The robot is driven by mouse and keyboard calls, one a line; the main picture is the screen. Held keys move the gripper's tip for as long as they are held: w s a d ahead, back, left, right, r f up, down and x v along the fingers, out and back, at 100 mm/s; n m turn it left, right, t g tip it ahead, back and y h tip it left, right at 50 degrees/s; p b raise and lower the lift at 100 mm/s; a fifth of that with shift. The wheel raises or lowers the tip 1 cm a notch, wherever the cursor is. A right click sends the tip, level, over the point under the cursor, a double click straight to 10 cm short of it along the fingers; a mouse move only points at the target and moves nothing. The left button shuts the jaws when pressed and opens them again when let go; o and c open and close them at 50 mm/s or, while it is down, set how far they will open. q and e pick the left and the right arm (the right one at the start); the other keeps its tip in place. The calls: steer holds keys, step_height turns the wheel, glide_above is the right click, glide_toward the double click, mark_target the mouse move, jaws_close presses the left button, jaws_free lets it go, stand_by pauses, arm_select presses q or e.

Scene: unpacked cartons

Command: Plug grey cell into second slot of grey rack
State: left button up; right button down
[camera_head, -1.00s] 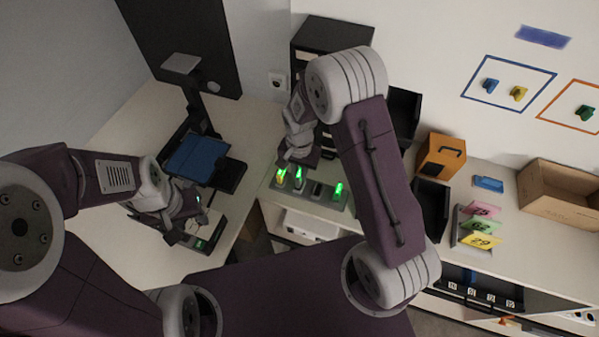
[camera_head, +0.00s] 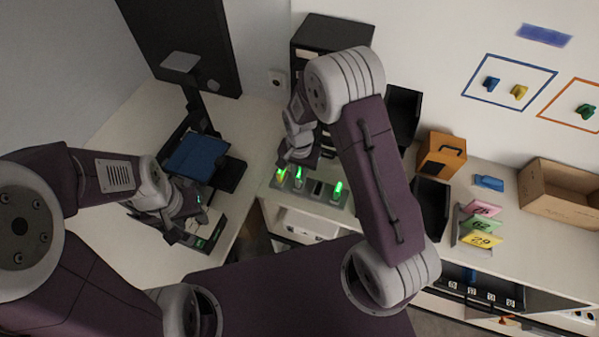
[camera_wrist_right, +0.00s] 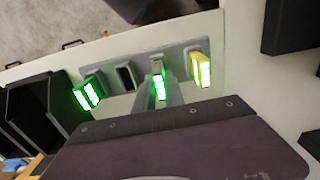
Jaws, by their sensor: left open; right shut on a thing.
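The grey rack (camera_wrist_right: 124,76) stands on the counter and also shows in the head view (camera_head: 327,198). My right gripper (camera_wrist_right: 161,92) is shut on the grey cell (camera_wrist_right: 157,67), whose end glows green. The cell sits in the rack between the yellow cell and an empty slot (camera_wrist_right: 125,77); how deep it sits is hard to tell. In the head view its green light (camera_head: 298,178) shows just below my right gripper (camera_head: 297,164). My left gripper (camera_head: 180,232) is open over the desk at the left, its fingertips partly hidden.
A yellow cell (camera_wrist_right: 200,68) and a green-lit cell (camera_wrist_right: 88,93) occupy the rack's end slots. Black bins (camera_head: 431,203) and an orange box (camera_head: 440,154) stand to the right. A dark device (camera_head: 212,236) lies by my left gripper. A blue-topped stand (camera_head: 196,157) is behind it.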

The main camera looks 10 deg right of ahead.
mark_target(299, 173)
steer(key=shift+f+b, duration=0.45)
steer(key=shift+f, duration=0.15)
stand_by(0.3)
steer(key=c, duration=1.3)
jaws_free()
steer(key=shift+c, duration=0.2)
steer(key=shift+r, duration=0.1)
step_height(299, 173, up, 9)
steer(key=shift+b, duration=0.6)
steer(key=shift+d, duration=0.1)
